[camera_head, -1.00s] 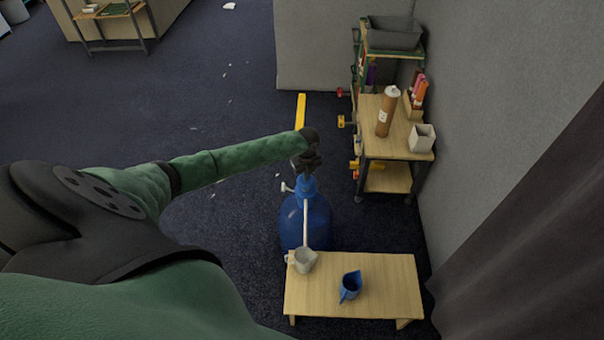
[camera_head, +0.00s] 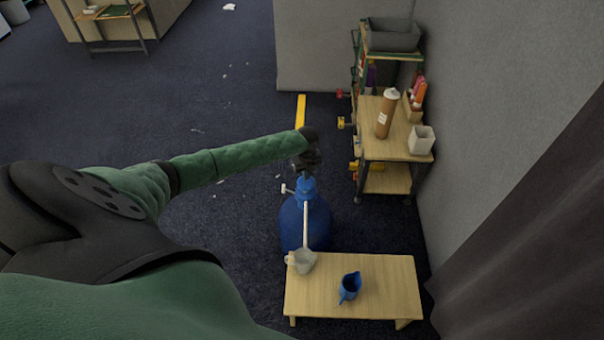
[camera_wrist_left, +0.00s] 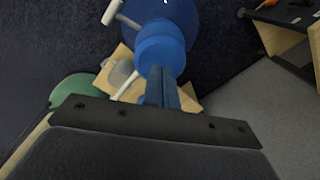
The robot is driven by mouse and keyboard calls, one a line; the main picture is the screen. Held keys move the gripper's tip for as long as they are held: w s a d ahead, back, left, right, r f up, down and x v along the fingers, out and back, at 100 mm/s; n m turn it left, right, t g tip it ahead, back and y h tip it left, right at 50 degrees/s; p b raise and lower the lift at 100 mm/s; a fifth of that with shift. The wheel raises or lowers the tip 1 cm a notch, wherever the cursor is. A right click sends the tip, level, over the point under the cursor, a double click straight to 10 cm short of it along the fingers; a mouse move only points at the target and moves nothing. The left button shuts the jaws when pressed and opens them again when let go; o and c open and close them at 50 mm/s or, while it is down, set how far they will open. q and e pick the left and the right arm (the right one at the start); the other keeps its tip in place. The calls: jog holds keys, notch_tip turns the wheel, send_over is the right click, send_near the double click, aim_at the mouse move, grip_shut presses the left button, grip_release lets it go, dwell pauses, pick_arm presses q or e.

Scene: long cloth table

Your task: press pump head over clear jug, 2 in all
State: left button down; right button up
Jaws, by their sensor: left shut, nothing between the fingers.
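A large blue bottle (camera_head: 306,222) stands on the floor behind a low wooden table. Its blue pump head (camera_head: 306,187) is on top, and a white spout (camera_head: 305,225) runs from it toward the clear jug (camera_head: 301,262) on the table's left. My left gripper (camera_head: 307,168) is shut and empty, pointing down at the pump head; whether it touches is hard to tell. In the left wrist view the shut fingers (camera_wrist_left: 161,92) overlap the blue pump head (camera_wrist_left: 160,50), and the clear jug (camera_wrist_left: 120,73) is partly covered by the spout. My right gripper is out of view.
A blue jug (camera_head: 350,288) stands on the low wooden table (camera_head: 393,283), right of the clear jug. A shelf unit (camera_head: 398,150) with a brown bottle (camera_head: 388,113) and a white pot (camera_head: 421,139) stands to the right by the wall. Open carpet lies to the left.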

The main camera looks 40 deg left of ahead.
pick_arm(q)
jog(key=shift+f, duration=0.2)
jog(key=shift+f+b, duration=1.15)
jog(key=shift+f, duration=0.8)
jog(key=shift+r, duration=0.15)
jog(key=shift+r+p, duration=1.7)
jog(key=shift+r, duration=0.35)
notch_tip(320, 180, up, 6)
jog(key=p, duration=0.4)
jog(key=shift+p, duration=0.3)
